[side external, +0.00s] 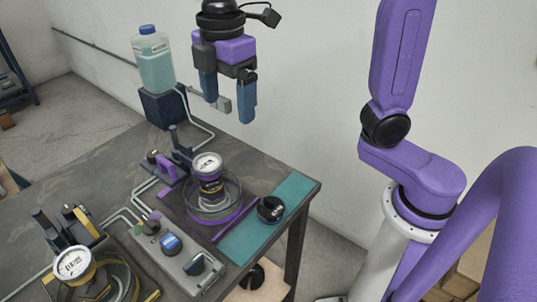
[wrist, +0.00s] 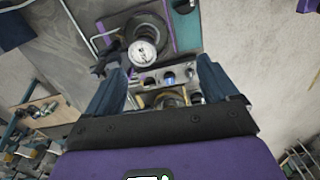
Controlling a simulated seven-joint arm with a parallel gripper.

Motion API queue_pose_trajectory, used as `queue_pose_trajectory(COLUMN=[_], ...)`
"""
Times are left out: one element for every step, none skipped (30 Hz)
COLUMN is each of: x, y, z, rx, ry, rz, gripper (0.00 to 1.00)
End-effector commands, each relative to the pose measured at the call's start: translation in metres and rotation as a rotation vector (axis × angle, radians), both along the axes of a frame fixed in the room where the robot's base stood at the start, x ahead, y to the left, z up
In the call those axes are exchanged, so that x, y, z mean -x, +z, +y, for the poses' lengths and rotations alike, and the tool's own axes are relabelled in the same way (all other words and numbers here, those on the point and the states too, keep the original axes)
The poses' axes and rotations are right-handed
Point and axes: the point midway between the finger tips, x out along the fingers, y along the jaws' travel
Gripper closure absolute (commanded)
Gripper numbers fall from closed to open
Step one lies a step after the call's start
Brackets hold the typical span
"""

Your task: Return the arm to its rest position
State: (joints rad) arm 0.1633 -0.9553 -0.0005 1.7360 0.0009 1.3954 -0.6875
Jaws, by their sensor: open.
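My gripper (side external: 226,92) is up in the air above the back part of the table (side external: 100,163), pointing down. Its two blue fingers are apart with nothing between them. In the wrist view the open fingers (wrist: 158,95) frame the table equipment from above. My purple arm stands at the right in the side view, and its upper links run out of the picture. A round gauge (side external: 207,166) on a dish-like fixture with a purple rim (side external: 215,219) stands below the gripper, well apart from it. The gauge also shows in the wrist view (wrist: 142,53).
A bottle of pale liquid (side external: 154,62) stands on a dark block behind the gripper. A second gauge (side external: 74,263), a grey control box (side external: 172,250) and a black knob (side external: 271,208) on a teal strip (side external: 247,240) occupy the table. Open air surrounds the gripper.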

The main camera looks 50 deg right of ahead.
Motion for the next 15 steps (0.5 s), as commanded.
queue_pose_trajectory(x=[0.010, 0.016, 0.024, 0.030, 0.037, 0.045, 0.052, 0.058, 0.067, 0.074, 0.081, 0.090, 0.097, 0.104, 0.114], y=[-0.008, -0.012, -0.018, -0.023, -0.027, -0.034, -0.038, -0.043, -0.049, -0.054, -0.059, -0.065, -0.070, -0.075, -0.081], z=[-0.009, -0.013, -0.018, -0.023, -0.027, -0.034, -0.038, -0.043, -0.050, -0.055, -0.060, -0.067, -0.073, -0.078, -0.086], rx=[0.001, 0.000, 0.000, -0.002, -0.003, -0.004, -0.005, -0.005, -0.007, -0.007, -0.008, -0.009, -0.010, -0.011, -0.013], ry=[-0.021, -0.036, -0.056, -0.071, -0.086, -0.105, -0.120, -0.135, -0.154, -0.169, -0.183, -0.203, -0.217, -0.231, -0.251], rz=[0.001, 0.001, 0.001, 0.000, 0.001, 0.001, 0.000, 0.000, 0.000, 0.000, 0.000, -0.001, 0.000, -0.001, 0.000], gripper=[0.13, 0.13, 0.13, 0.13, 0.13, 0.13, 0.13, 0.13, 0.13, 0.13, 0.13, 0.13, 0.13, 0.13, 0.13])
